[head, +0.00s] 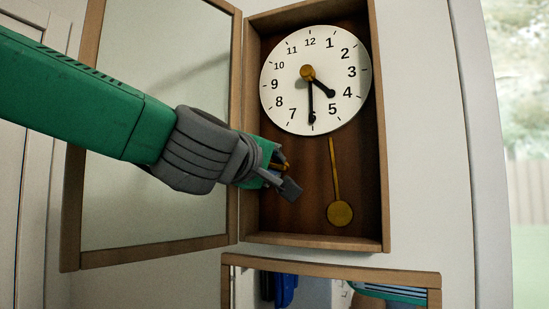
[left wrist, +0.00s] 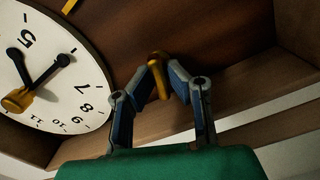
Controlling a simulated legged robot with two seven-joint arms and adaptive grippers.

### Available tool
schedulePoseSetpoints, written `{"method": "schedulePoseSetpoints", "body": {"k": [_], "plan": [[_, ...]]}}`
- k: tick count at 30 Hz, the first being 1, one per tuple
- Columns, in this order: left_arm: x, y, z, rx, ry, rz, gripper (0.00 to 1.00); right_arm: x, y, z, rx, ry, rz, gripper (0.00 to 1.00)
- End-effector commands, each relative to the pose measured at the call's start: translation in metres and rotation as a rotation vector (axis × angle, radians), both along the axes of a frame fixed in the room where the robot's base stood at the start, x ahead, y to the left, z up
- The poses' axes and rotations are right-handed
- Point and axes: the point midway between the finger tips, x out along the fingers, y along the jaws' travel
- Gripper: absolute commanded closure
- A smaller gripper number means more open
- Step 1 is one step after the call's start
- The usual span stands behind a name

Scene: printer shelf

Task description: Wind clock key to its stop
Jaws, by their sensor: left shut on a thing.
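The wall clock has a white dial (head: 316,80) in a wooden case (head: 384,150), and its glass door (head: 160,110) stands open to the left. The brass key (left wrist: 158,80) sits low at the left inside the case, against the brown back panel, and partly shows in the head view (head: 285,165). My left gripper (head: 283,172) reaches in from the left. In the left wrist view its fingers (left wrist: 166,68) are shut on the key. Part of the key is hidden by the fingers. My right gripper is not in view.
A gold pendulum (head: 340,213) hangs right of my left gripper. The case's side walls and bottom ledge bound the space around it. A wood-framed mirror (head: 330,262) is below the clock. A bright window (head: 520,100) is at the far right.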

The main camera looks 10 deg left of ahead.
Motion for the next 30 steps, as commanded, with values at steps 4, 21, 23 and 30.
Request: {"method": "schedulePoseSetpoints", "body": {"k": [4,21,23,30], "plan": [[0.0002,-0.0016,-0.0063,0.142,-0.013,-0.005,1.00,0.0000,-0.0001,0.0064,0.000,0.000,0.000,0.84],[0.0005,-0.0017,-0.0090,0.673,-0.116,-0.010,1.00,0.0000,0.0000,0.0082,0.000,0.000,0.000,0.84],[0.0005,-0.0018,-0.0092,0.728,-0.127,-0.011,1.00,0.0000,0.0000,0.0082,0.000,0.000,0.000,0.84],[0.0007,-0.0017,-0.0093,0.937,-0.168,-0.012,1.00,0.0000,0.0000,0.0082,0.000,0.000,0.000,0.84]]}}
